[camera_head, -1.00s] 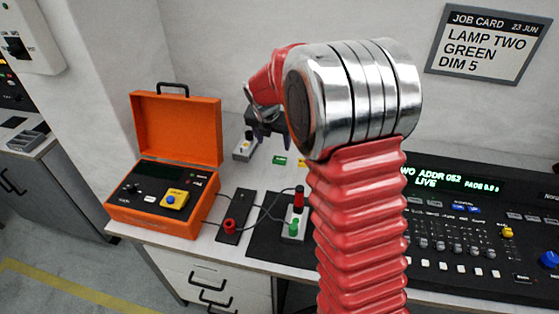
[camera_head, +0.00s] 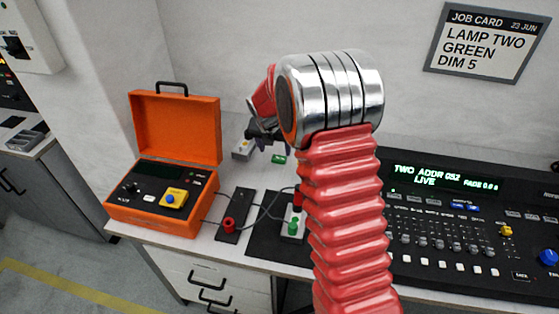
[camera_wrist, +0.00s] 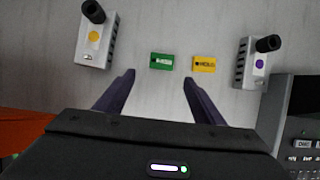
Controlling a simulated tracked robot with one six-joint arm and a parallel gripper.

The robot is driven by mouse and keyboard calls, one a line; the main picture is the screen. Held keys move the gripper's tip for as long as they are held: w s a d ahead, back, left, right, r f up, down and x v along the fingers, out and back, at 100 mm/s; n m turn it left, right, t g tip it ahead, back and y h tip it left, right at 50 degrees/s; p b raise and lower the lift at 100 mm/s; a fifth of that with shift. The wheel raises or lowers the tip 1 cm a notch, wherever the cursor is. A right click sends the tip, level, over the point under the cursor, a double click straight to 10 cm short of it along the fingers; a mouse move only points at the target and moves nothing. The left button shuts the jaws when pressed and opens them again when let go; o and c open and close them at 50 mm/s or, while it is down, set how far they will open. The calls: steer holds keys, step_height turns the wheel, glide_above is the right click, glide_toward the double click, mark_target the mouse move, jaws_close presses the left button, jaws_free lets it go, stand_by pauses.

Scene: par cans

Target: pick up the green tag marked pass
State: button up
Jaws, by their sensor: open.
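The green tag (camera_wrist: 161,61) lies flat on the pale bench top in the wrist view, with small light lettering that is hard to read. In the head view the green tag (camera_head: 278,159) shows just below my gripper (camera_head: 264,136). A yellow tag (camera_wrist: 204,64), which reads HOLD, lies to its right. My gripper (camera_wrist: 158,82) is open and empty, its two dark fingers spread apart. In the wrist view the green tag sits a little beyond the fingertips, between their lines and nearer the left one.
Grey boxes with black knobs stand left (camera_wrist: 95,38) and right (camera_wrist: 254,62) of the tags. An open orange case (camera_head: 150,205) stands at left on the bench. A lighting console (camera_head: 450,235) is at right. A job card (camera_head: 487,42) hangs on the wall.

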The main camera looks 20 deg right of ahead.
mark_target(279, 159)
steer(key=x, duration=0.3)
stand_by(0.4)
steer(key=shift+d+x, duration=0.15)
steer(key=shift+x, duration=1.15)
steer(key=shift+d+x, duration=0.15)
steer(key=shift+x, duration=1.2)
steer(key=shift+w+r, duration=0.15)
steer(key=shift+w, duration=0.05)
steer(key=c, duration=1.1)
steer(key=shift+r, duration=0.15)
step_height(279, 159, up, 10)
